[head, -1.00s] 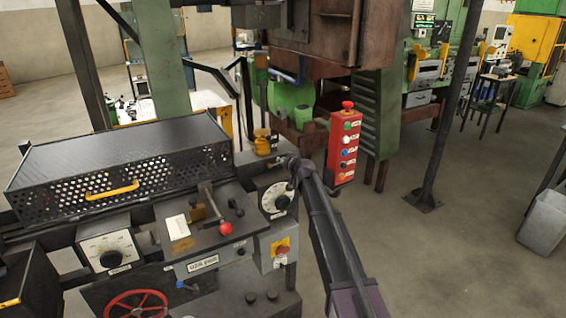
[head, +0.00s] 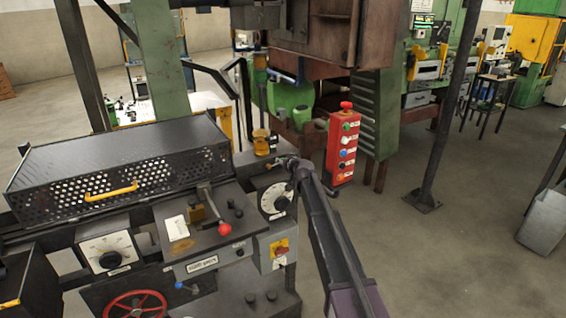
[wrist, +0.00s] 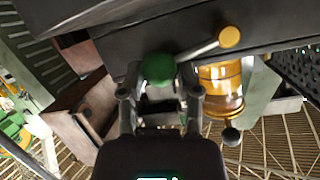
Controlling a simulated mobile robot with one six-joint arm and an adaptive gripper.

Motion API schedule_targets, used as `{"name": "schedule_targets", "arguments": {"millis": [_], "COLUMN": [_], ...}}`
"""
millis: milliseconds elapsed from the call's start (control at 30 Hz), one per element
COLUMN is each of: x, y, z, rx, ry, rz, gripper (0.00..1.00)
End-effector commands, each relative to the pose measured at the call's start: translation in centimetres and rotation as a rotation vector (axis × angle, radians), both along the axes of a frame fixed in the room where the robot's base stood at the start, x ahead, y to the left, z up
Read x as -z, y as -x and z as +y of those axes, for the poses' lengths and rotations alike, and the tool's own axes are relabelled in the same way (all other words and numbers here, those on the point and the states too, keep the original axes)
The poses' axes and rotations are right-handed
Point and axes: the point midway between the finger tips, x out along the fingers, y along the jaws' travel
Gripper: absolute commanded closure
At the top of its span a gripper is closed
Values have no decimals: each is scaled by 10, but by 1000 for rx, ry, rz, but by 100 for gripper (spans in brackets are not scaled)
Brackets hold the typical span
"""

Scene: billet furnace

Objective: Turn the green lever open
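The green lever's round knob (wrist: 157,69) shows in the wrist view, just beyond my gripper (wrist: 159,94). My gripper is open, with one finger on each side of the knob; I cannot tell whether either finger touches it. Most of the lever behind the knob is hidden. In the head view my gripper (head: 290,163) is at the far right end of the machine, above a round dial. I cannot make out the green knob there.
A lever with a yellow knob (wrist: 229,37) and an amber glass cup (wrist: 222,84) are right of the green knob. A black ball knob (wrist: 231,136) is below the cup. A red button box (head: 342,145) stands right of my gripper. Open floor (head: 400,265) lies to the right.

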Motion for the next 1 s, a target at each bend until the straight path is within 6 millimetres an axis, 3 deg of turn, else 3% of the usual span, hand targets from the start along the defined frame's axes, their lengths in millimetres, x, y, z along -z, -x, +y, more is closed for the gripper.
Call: {"name": "schedule_targets", "arguments": {"millis": [33, 100, 133, 467, 667, 867, 1000], "x": [1, 1, 1, 0, -1, -2, 0], "y": [3, 3, 3, 1, 15, 63, 127], "z": [7, 7, 6, 2, -3, -19, -44], "rx": [-12, -11, -10, -4, -15, -52, -81], "ry": [-5, -5, -4, -1, 9, 54, 115], "rz": [8, 7, 7, 4, 30, 133, 283], "gripper": [44, 24, 21, 21, 21, 21, 21]}}
